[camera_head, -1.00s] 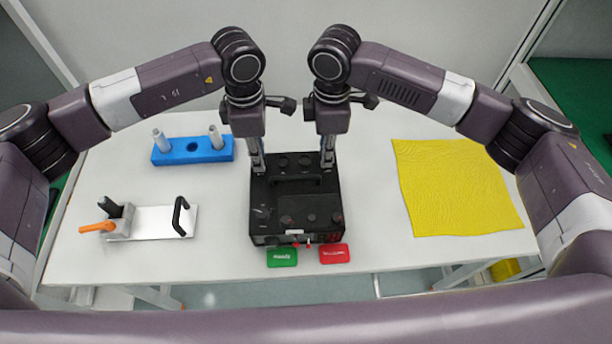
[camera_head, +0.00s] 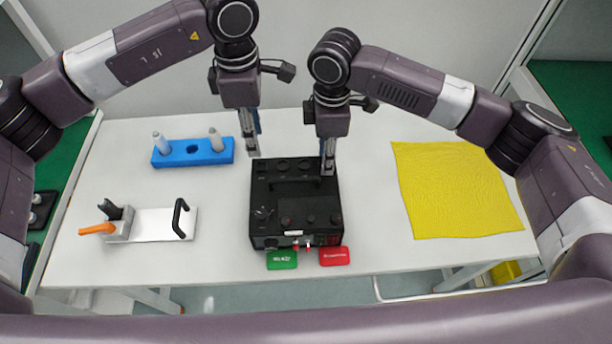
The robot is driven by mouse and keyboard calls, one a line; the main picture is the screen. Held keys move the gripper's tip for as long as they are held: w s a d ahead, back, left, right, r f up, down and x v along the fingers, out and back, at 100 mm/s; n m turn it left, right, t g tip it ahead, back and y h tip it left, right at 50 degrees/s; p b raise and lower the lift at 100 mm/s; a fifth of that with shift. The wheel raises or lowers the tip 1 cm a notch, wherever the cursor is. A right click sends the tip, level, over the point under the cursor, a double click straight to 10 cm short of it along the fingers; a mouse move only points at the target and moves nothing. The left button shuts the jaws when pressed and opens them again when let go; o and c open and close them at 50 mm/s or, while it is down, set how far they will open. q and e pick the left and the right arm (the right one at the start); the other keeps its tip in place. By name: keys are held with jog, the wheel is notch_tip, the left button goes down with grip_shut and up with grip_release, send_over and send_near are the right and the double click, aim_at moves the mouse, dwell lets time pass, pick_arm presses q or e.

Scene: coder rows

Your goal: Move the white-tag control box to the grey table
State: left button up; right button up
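A black control box (camera_head: 296,207) with knobs and a top handle stands on the pale table (camera_head: 200,262) near its front middle. A small white tag (camera_head: 293,233) shows on its front edge. My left gripper (camera_head: 252,153) hangs over the box's rear left corner; contact is unclear. My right gripper (camera_head: 327,172) is at the box's rear right, its tips overlapping the top edge. The fingers of both look narrow from this angle, so I cannot tell how far apart they are. No separate grey table is clearly in view.
A blue block with two pegs (camera_head: 193,152) and a white plate with an orange lever and black handle (camera_head: 150,223) lie left. A yellow cloth (camera_head: 455,190) lies right. Green (camera_head: 282,260) and red (camera_head: 335,257) labels lie before the box. Bare table separates box and cloth.

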jog(key=shift+r, duration=0.15)
pick_arm(q)
notch_tip(320, 180, up, 4)
jog(key=shift+f, duration=0.1)
pick_arm(e)
notch_tip(320, 180, up, 12)
jog(key=shift+f, duration=0.2)
dwell(0.6)
